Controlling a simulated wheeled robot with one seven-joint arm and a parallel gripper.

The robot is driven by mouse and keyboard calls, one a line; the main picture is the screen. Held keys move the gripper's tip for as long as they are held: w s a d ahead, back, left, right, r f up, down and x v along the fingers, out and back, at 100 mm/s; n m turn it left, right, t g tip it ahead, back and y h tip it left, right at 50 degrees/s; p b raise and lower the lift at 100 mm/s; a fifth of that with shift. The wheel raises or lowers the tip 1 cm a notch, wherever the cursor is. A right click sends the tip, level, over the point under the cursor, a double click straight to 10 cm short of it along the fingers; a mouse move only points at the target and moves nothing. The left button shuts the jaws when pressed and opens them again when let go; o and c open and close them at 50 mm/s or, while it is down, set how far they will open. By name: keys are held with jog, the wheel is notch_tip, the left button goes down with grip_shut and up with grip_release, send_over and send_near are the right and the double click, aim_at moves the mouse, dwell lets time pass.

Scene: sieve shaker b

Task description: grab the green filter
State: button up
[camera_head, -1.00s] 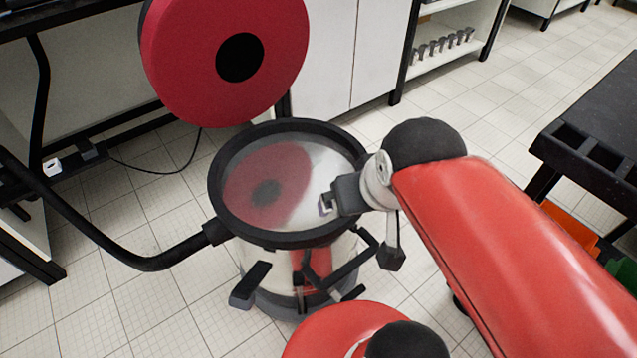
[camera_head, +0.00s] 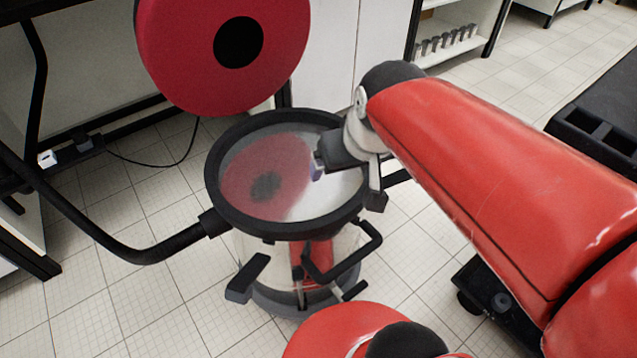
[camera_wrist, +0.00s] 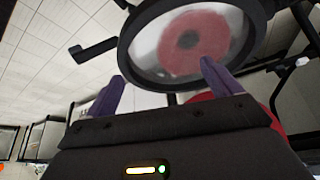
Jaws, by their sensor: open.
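I see no green filter in either current view. My gripper (camera_head: 316,168) is over the right part of a round black-rimmed machine with a shiny top in the head view. In the wrist view the two purple fingers of my gripper (camera_wrist: 161,72) stand apart with nothing between them. The machine's black rim (camera_head: 217,190) encloses a pale, glossy surface (camera_head: 318,200) that shows a red disc with a dark centre, apparently a reflection. The same rim is beyond the fingers in the wrist view (camera_wrist: 127,50). I cannot tell whether my gripper touches the top.
A large red disc with a black centre (camera_head: 180,60) hangs above and behind the machine. A black hose (camera_head: 125,252) leaves its left side. A black rack (camera_head: 600,115) stands at the right. A shelf with several small metal cups (camera_head: 445,42) is at the back. Tiled floor is open at front left.

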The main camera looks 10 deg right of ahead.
jog(key=shift+n+g+y, duration=0.3)
jog(key=shift+n+g, duration=0.1)
jog(key=shift+n, duration=0.4)
jog(key=w+f+b, duration=0.2)
jog(key=w+f, duration=0.3)
jog(key=w, duration=0.1)
jog(key=w+f+b, duration=0.3)
jog(key=w+f, duration=0.2)
jog(key=w, duration=0.1)
jog(key=w+f+b, duration=0.2)
jog(key=w+f, duration=0.3)
jog(key=w, duration=0.1)
jog(key=shift+w+b, duration=0.2)
jog(key=shift+b, duration=0.1)
jog(key=shift+x, duration=1.25)
jog(key=x, duration=0.1)
jog(key=b+x, duration=0.1)
jog(key=x, duration=0.3)
jog(key=shift+s+d+f, duration=0.2)
jog(key=shift+d, duration=0.1)
jog(key=shift+c, duration=0.3)
jog(key=shift+r, duration=0.1)
jog(key=c, duration=1.3)
jog(key=shift+o, duration=0.2)
